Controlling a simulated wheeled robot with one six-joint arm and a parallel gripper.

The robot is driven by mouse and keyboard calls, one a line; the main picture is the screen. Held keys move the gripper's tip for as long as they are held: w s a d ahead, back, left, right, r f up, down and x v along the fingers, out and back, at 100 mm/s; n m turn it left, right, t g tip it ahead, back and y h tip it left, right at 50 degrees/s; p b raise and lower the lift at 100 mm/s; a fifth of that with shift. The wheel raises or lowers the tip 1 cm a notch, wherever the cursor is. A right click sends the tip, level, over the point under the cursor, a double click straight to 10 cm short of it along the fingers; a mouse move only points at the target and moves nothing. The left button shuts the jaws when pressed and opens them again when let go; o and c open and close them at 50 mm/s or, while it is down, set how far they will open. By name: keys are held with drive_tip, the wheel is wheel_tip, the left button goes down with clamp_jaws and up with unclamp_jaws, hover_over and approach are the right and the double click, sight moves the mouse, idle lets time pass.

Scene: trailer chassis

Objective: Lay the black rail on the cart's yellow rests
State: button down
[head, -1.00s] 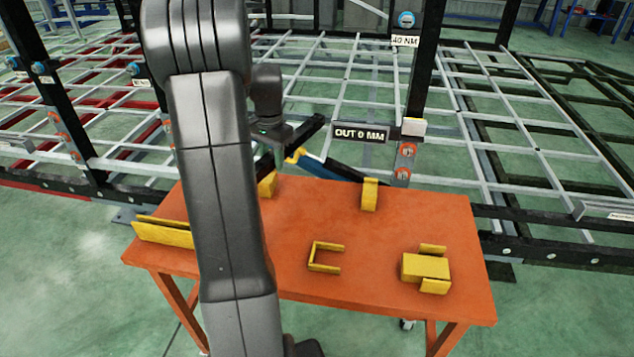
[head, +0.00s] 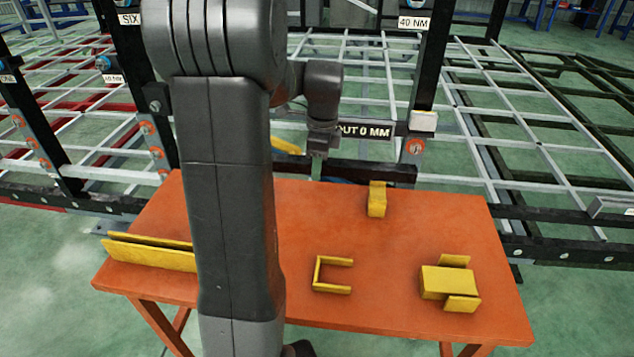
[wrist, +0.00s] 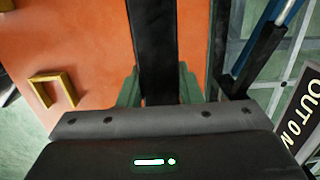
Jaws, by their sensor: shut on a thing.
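My gripper (head: 318,172) is shut on the black rail (head: 390,174), behind the far edge of the orange cart (head: 430,220). In the wrist view the rail (wrist: 152,40) runs between my green fingers (wrist: 157,88). In the head view the rail lies roughly along the cart's far edge, apart from the rests as far as I can tell. One yellow rest (head: 377,203) stands upright near that edge, just in front of the rail. My arm hides the far-left part of the cart, where the other rest was seen earlier.
A yellow U-shaped bracket (head: 318,275), a yellow block piece (head: 447,283) and a long yellow angle (head: 150,254) sit on the cart. Behind stand the chassis with black posts (head: 430,70) and a sign (head: 375,131) close to my wrist.

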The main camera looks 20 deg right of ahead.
drive_tip(key=shift+f, duration=2.35)
drive_tip(key=shift+f+b, duration=0.15)
drive_tip(key=shift+b, duration=0.15)
drive_tip(key=c, duration=1)
unclamp_jaws()
drive_tip(key=shift+c, duration=0.2)
drive_tip(key=r, duration=0.4)
drive_tip(key=r+p, duration=0.1)
drive_tip(key=r, duration=0.7)
drive_tip(key=shift+s+d+r+p, duration=0.1)
drive_tip(key=shift+s+d+p, duration=0.15)
drive_tip(key=shift+d+p, duration=0.1)
